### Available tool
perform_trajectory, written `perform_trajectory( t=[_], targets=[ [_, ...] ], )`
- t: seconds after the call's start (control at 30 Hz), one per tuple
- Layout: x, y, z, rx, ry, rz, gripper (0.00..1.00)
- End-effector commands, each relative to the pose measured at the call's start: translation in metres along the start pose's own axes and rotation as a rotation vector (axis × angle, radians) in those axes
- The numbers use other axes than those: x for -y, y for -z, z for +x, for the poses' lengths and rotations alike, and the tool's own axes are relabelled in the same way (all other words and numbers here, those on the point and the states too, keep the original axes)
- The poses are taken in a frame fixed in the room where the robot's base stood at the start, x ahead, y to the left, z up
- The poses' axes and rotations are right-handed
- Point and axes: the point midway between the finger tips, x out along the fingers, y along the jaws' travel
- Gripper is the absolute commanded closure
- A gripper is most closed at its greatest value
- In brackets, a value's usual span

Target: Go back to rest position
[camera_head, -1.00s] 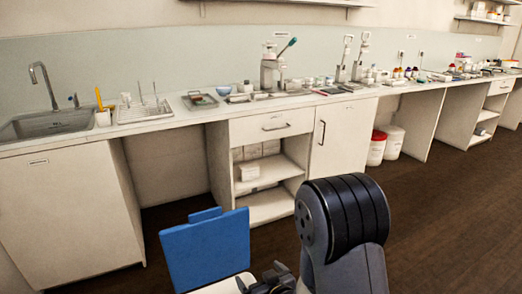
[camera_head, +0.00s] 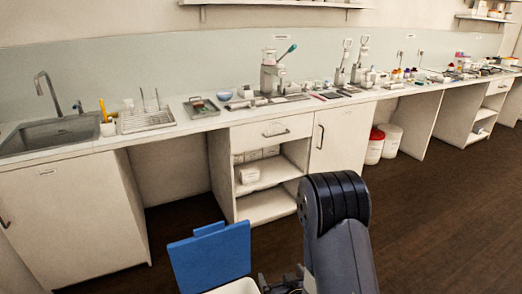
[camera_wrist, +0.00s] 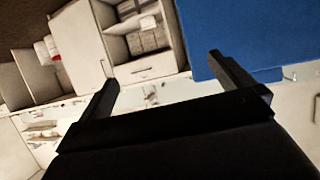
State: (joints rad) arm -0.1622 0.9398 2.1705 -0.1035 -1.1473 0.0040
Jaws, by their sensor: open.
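My gripper (camera_wrist: 163,72) is open in the wrist view, its two black fingers spread apart with nothing between them. The wrist view is tilted, with the counter and cabinets appearing upside down beyond the fingers. In the head view, my arm rises at the lower middle, and the small dark parts beside it are partly cut off by the bottom edge. The gripper is clear of the counter (camera_head: 190,126).
A blue panel (camera_head: 211,258) stands close to my arm at the lower left; it also fills the upper right of the wrist view (camera_wrist: 240,35). The counter holds a sink (camera_head: 50,134), a drying rack (camera_head: 146,120) and lever presses. Red-lidded and white tubs stand below. The dark floor at right is clear.

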Motion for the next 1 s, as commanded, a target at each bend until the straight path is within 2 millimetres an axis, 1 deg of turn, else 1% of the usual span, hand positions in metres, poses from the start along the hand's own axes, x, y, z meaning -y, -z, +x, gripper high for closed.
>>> perform_trajectory(
  t=[0.03, 0.1, 0.57, 1.0],
  targets=[
    [-0.004, 0.006, -0.005, 0.004, -0.01, 0.004, 0.0],
    [-0.008, 0.009, -0.008, 0.002, -0.022, 0.009, 0.0],
    [-0.035, 0.024, -0.033, 0.004, -0.106, 0.043, 0.0],
    [-0.06, 0.038, -0.06, 0.004, -0.185, 0.076, 0.0]
  ],
)
